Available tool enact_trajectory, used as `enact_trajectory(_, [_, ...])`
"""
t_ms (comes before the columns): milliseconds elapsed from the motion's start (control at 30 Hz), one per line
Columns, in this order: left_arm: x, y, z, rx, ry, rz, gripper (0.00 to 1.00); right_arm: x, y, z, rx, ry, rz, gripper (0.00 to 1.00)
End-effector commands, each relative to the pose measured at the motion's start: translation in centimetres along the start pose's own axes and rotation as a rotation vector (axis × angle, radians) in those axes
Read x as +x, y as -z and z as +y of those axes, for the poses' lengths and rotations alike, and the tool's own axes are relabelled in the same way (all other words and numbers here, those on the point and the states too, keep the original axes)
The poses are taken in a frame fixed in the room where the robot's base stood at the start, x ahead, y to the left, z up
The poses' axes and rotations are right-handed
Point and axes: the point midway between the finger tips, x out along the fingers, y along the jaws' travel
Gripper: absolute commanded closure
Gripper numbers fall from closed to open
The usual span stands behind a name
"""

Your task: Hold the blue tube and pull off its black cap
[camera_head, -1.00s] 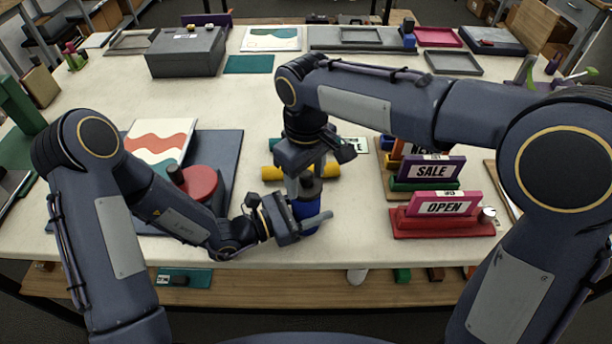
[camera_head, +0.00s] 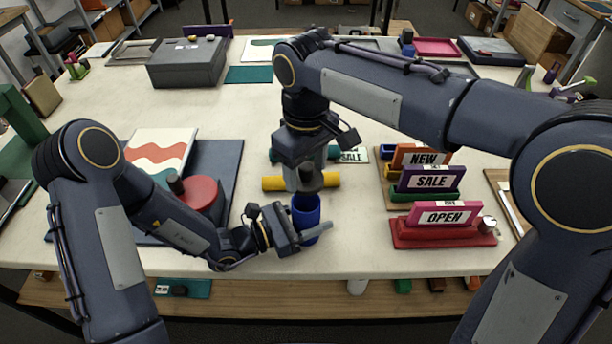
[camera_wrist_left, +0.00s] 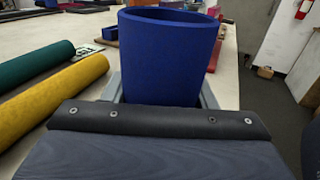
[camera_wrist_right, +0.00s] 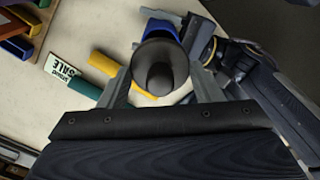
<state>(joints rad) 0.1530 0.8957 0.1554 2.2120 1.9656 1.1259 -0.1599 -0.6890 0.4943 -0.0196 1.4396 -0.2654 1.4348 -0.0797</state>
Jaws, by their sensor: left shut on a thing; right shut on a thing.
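The blue tube (camera_head: 306,211) stands upright near the table's front edge, its top open. My left gripper (camera_head: 306,234) is shut around it; the tube fills the left wrist view (camera_wrist_left: 170,55). The black cap (camera_head: 311,181) is off the tube and just above its mouth. My right gripper (camera_head: 308,182) is shut on the cap from above. In the right wrist view the cap (camera_wrist_right: 160,68) sits between the fingers, with the blue tube (camera_wrist_right: 160,30) partly hidden behind it.
A yellow roll (camera_head: 273,184) and a green roll (camera_head: 276,155) lie behind the tube. Sign stands (camera_head: 443,232) are to the right. A red round piece (camera_head: 200,194) rests on a dark board (camera_head: 226,158) to the left.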

Motion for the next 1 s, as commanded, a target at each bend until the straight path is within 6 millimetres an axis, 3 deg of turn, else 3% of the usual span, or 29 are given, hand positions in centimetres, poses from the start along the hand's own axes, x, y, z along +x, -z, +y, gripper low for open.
enact_trajectory(233, [0.0,0.0,0.0,0.0,0.0,0.0,0.89,-0.3,0.0,0.0,-0.001,0.0,0.0,0.69])
enact_trajectory(267, [0.0,0.0,0.0,0.0,0.0,0.0,0.46,-0.3,0.0,0.0,-0.001,0.0,0.0,0.69])
enact_trajectory(433, [0.0,0.0,0.0,0.0,0.0,0.0,0.24,-0.3,0.0,0.0,-0.001,0.0,0.0,0.69])
enact_trajectory(767, [-0.3,0.0,0.0,0.0,-0.001,0.0,0.23,-0.1,0.0,0.0,-0.001,0.0,0.0,0.69])
enact_trajectory(1000, [-4.1,0.2,0.2,0.002,-0.007,0.001,0.23,0.7,0.0,0.0,-0.001,0.0,0.0,0.69])
